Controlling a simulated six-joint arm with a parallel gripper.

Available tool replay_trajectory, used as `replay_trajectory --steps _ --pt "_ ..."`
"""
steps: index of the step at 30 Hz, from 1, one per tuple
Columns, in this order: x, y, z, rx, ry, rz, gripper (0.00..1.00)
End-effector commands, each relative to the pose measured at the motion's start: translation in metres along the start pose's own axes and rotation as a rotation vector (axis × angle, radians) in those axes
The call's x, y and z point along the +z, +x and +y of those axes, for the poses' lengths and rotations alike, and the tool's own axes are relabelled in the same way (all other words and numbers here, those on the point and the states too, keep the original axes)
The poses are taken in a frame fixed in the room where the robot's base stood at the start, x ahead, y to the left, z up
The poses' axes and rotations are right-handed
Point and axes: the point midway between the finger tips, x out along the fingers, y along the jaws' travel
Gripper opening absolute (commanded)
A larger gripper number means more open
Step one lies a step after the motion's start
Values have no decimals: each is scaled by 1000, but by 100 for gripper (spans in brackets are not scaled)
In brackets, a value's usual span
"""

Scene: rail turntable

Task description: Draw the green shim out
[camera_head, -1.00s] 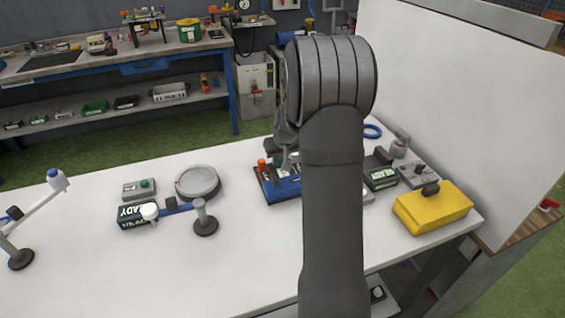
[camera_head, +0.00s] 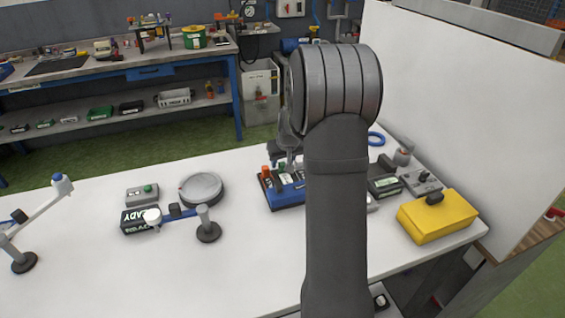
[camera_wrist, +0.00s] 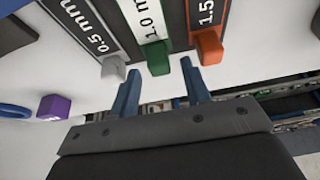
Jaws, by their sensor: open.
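The green shim, with a white 1.0 mm label and a green end knob (camera_wrist: 159,60), lies between the grey-knobbed 0.5 mm shim (camera_wrist: 113,68) and the orange-knobbed 1.5 mm shim (camera_wrist: 209,46) in the wrist view. My gripper (camera_wrist: 160,67) is open, its two blue fingers on either side of the green knob in the picture. I cannot tell whether the fingers reach around it or stay short of it. In the head view the blue shim holder (camera_head: 289,199) stands on the white table, partly hidden by my arm.
A purple knob (camera_wrist: 54,107) shows at left in the wrist view. A round grey dial (camera_head: 202,189) and small lamp arm (camera_head: 207,226) stand left.

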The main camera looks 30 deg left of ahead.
Motion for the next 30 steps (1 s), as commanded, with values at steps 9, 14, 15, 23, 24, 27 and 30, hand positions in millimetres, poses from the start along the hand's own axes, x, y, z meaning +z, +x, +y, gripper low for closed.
replay_trajectory --steps 9,14,15,23,24,27,30 --pt "-1 -66 0 1 0 5 44" --pt "-1 -102 0 2 0 5 44" --pt "-1 -111 0 2 0 5 44" --pt "0 -152 0 1 0 2 44" --pt "0 -155 0 1 0 2 44" --pt "0 -160 0 1 0 2 44" --pt "0 -162 0 1 0 1 44"
